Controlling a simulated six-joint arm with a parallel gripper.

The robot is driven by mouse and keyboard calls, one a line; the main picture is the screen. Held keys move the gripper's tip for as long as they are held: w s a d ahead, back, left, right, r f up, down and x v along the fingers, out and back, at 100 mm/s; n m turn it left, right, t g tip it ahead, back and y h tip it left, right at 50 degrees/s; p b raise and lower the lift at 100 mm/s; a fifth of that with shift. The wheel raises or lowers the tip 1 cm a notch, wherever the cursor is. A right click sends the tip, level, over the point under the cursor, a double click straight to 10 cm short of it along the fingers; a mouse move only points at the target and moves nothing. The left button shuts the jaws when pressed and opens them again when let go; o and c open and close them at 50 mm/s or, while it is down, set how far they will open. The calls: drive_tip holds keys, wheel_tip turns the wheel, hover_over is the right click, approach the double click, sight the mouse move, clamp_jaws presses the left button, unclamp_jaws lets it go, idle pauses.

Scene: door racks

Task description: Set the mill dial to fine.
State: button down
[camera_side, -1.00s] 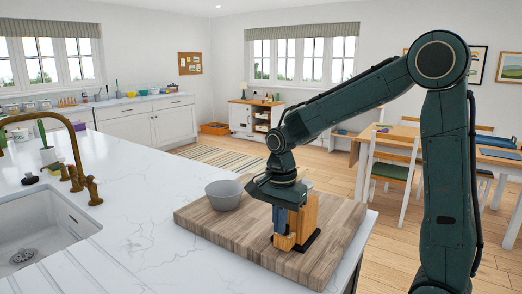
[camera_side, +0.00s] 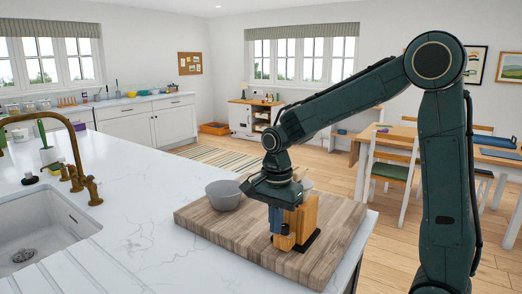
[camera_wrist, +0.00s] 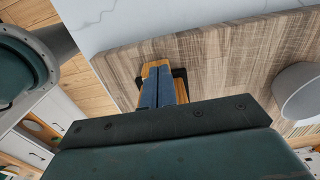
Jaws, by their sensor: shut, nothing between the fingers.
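The mill (camera_side: 302,218) is a wooden block on a black base, standing on the cutting board. A lower wooden part (camera_side: 285,242) projects at its front, with a small dark round piece (camera_side: 284,229) on it that may be the dial. No dial markings can be read. My gripper (camera_side: 275,232) points down at the mill's front left, its blue fingers closed together and empty. They hide part of the mill; contact cannot be told. In the wrist view the shut fingers (camera_wrist: 160,72) cover much of the mill's wood (camera_wrist: 151,67).
The cutting board (camera_side: 235,240) lies on the white counter near its right edge. A grey bowl (camera_side: 223,194) sits on the board left of my gripper; it also shows in the wrist view (camera_wrist: 300,95). The sink (camera_side: 40,235) and brass tap are far left.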

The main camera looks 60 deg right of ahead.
wheel_tip(320, 180, up, 6)
drive_tip(key=shift+f, duration=0.1)
idle(0.5)
drive_tip(key=s+a+r+n+t, duration=0.1)
drive_tip(key=s+a+n+t, duration=0.1)
drive_tip(key=s+n, duration=0.6)
drive_tip(key=s+a+r+n+t, duration=0.1)
drive_tip(key=s+a+n+t, duration=0.1)
drive_tip(key=s+n, duration=0.6)
drive_tip(key=shift+s+r+n+t, duration=0.35)
drive_tip(key=shift+n+t, duration=0.45)
drive_tip(key=shift+n, duration=0.2)
